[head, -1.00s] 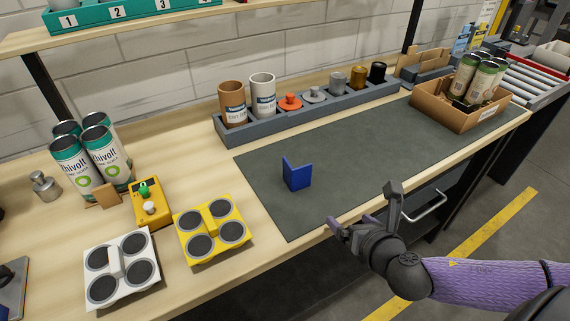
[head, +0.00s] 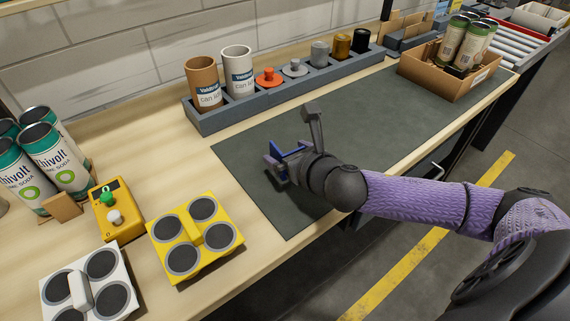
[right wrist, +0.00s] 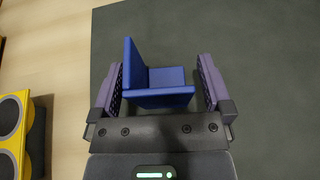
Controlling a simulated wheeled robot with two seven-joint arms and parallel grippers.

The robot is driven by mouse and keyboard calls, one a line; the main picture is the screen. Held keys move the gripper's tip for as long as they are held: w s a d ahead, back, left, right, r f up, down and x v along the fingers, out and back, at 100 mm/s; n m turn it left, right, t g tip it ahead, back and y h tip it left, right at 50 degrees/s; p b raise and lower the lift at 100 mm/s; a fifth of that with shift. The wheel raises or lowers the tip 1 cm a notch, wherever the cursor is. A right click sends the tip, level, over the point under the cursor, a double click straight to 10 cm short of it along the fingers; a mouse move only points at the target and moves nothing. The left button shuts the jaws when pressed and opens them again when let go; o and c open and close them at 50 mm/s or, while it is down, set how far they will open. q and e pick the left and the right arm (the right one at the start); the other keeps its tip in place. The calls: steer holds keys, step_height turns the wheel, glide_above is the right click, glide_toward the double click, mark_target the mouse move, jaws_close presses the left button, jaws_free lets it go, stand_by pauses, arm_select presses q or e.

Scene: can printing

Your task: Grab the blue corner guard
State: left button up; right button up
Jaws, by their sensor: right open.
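The blue corner guard (right wrist: 160,95) stands on the dark green mat (right wrist: 260,60), between the two spread fingers of my right gripper (right wrist: 161,88) in the right wrist view. The left finger is close to the guard's side and a gap shows on the right. In the head view the right gripper (head: 290,146) is over the mat's left part and largely hides the corner guard (head: 288,152). The right gripper is open. My left gripper is not in view.
A grey rack (head: 215,121) with cups and stamps runs behind the mat (head: 240,150). A cardboard box (head: 445,79) of cans stands at the right. A yellow four-pad holder (head: 195,235) and a yellow button box (head: 118,212) sit at the left.

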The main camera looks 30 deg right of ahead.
steer(key=c, duration=1.1)
